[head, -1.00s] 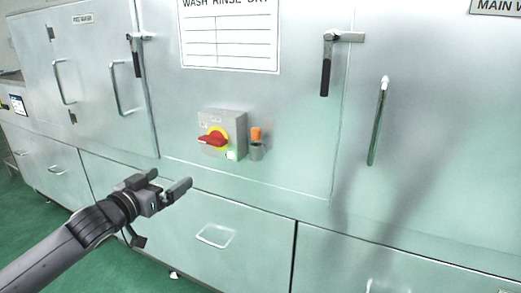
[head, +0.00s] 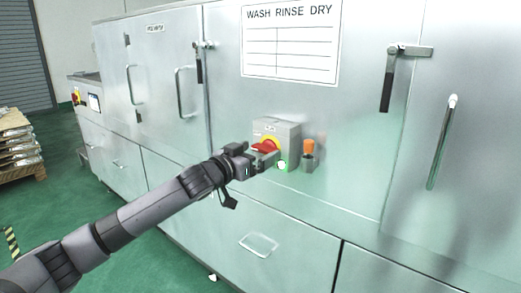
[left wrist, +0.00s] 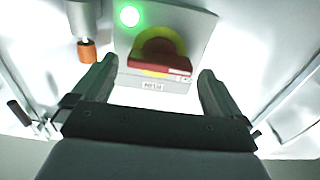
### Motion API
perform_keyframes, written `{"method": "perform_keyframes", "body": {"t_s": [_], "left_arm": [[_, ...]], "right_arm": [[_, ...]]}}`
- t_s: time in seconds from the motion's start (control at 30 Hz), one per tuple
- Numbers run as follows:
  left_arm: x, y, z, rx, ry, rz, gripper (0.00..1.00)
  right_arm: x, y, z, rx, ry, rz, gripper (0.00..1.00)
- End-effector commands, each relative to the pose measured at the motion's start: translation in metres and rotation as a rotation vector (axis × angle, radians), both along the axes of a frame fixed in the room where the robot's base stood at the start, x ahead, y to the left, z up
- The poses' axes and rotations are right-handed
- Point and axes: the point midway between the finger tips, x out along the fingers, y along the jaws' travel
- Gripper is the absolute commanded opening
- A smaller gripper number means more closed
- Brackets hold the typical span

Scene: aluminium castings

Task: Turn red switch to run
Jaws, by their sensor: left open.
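The red switch (head: 266,145) is a red handle on a yellow round plate, on a grey box (head: 286,131) fixed to the front of the metal washer. In the left wrist view the red handle (left wrist: 160,65) lies crosswise between and ahead of the fingertips. My left gripper (head: 262,155) is open and close in front of the box, partly covering the switch in the head view. In the left wrist view its two fingers (left wrist: 158,78) stand apart with nothing between them; I cannot tell whether they touch the handle. My right gripper is not in view.
A lit green lamp (head: 282,165) sits at the box's lower edge. An orange-topped part in a grey holder (head: 308,158) is just right of it. Door handles (head: 440,142) and latches (head: 387,92) project from the washer. A pallet stack (head: 18,145) stands far left.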

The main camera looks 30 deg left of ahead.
Motion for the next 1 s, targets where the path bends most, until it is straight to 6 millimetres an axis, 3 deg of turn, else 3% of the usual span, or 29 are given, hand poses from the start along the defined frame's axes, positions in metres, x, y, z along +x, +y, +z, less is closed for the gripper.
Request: {"method": "perform_keyframes", "body": {"t_s": [0.2,0.57,0.6,0.73,0.77,1.0], "left_arm": [[0.015,-0.001,0.0,-0.001,0.0,0.001,1.0],[0.018,-0.002,0.0,0.0,0.001,0.0,1.0],[0.018,-0.002,0.0,0.0,0.001,0.0,0.97],[0.018,-0.002,0.0,0.001,0.001,0.0,0.54],[0.018,-0.002,0.0,0.0,0.001,0.0,0.5],[0.018,-0.001,0.001,0.008,-0.001,0.0,0.5]], "right_arm": [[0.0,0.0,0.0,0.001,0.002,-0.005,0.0],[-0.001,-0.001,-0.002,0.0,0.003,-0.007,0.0],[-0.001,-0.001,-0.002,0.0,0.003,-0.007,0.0],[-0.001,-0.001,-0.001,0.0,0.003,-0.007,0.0],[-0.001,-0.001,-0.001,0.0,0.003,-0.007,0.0],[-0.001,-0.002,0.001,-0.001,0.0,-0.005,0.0]]}}
